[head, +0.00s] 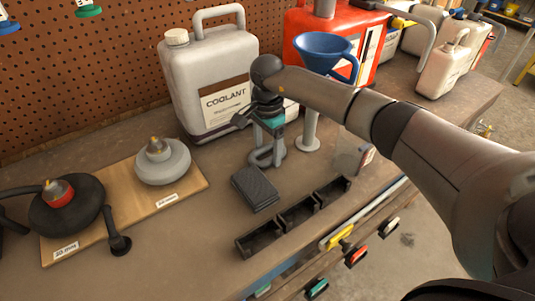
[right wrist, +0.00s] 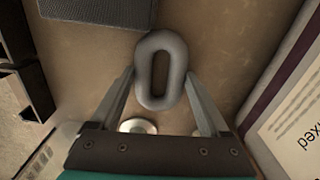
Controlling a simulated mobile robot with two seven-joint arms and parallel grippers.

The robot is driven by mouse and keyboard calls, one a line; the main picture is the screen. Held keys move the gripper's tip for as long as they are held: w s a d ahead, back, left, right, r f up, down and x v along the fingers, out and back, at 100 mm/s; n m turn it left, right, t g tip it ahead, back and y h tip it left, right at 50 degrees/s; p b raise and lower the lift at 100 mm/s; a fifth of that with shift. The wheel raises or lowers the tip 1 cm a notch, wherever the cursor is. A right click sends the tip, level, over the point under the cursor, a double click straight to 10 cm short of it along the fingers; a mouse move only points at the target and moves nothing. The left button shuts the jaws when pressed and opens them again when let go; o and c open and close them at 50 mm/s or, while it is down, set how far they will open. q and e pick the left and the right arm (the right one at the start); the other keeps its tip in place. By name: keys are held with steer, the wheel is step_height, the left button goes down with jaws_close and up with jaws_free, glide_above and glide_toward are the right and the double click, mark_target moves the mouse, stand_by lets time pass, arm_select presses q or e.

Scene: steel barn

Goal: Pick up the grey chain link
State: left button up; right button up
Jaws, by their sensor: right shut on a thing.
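The grey chain link (head: 264,158) is a thick oval ring at the bench top, in front of the coolant jug. In the right wrist view the chain link (right wrist: 148,94) lies between the two fingers, its hole facing the camera. My right gripper (head: 268,145) reaches down over it and is shut on it, with a finger on each long side (right wrist: 160,76). I cannot tell whether the link still touches the bench. My left gripper is not in view.
A white coolant jug (head: 208,75) stands close behind the gripper. A blue funnel (head: 323,46) on a stand is just right. A dark ribbed block (head: 255,188) and a black divided tray (head: 297,217) lie in front. A wooden board (head: 115,222) is left.

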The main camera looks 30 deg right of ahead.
steer(key=shift+c, duration=0.8)
steer(key=shift+r, duration=0.1)
steer(key=shift+r, duration=0.15)
